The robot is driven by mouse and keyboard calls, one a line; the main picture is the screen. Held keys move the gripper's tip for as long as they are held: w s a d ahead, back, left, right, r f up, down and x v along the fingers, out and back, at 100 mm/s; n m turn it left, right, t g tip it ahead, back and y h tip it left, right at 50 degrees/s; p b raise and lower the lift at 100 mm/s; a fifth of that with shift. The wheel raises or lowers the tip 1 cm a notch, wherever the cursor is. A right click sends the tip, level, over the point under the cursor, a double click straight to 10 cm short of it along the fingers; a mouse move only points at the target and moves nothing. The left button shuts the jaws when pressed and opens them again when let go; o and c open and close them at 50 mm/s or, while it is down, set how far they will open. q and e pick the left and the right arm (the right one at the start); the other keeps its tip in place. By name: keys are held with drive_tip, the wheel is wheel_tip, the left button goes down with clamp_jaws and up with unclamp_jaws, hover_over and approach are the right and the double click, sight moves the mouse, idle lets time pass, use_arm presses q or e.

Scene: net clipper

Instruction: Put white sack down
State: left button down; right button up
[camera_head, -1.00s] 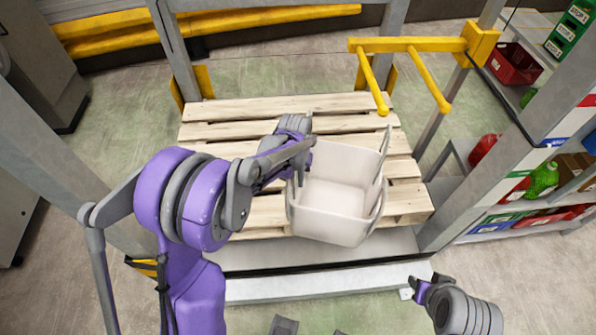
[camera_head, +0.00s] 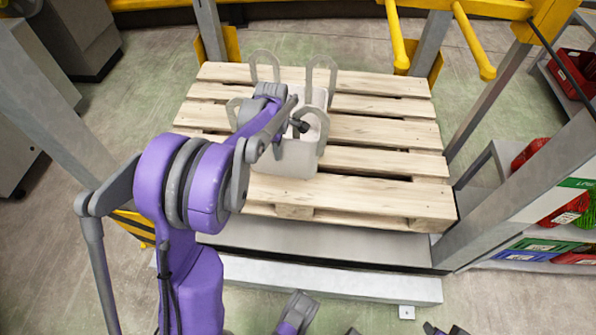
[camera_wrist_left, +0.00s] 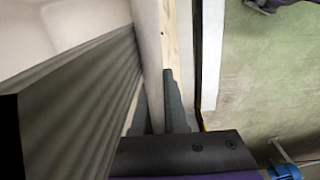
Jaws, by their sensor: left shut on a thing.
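The white sack (camera_head: 290,162) is an open bag with tall loop handles, seen over the left-middle part of the wooden pallet (camera_head: 385,160) in the head view. My left gripper (camera_head: 298,125) is at the sack's near upper side, shut on it. In the left wrist view, a pale strap of the sack (camera_wrist_left: 149,60) runs down between the grey fingers (camera_wrist_left: 155,115). My arm hides part of the sack. I cannot tell whether its base touches the planks. A small part of what looks like my right gripper (camera_head: 440,329) shows at the bottom edge; its fingers are unclear.
The pallet's right half is bare. Grey posts and yellow bars (camera_head: 460,35) frame the pallet at the back and right. A shelf (camera_head: 535,257) with red and green goods stands at the right. A grey step (camera_head: 330,280) lies along the pallet's front.

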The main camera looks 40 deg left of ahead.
sight(279, 175)
use_arm(q)
drive_tip(key=shift+n, duration=0.4)
drive_tip(key=f+b, duration=0.2)
drive_tip(key=f, duration=0.8)
drive_tip(key=shift+a+f+b, duration=0.15)
drive_tip(key=shift+a+b, duration=0.05)
drive_tip(key=shift+b, duration=0.2)
drive_tip(key=shift+f, duration=0.15)
drive_tip(key=c, duration=1)
unclamp_jaws()
drive_tip(key=shift+o, duration=0.2)
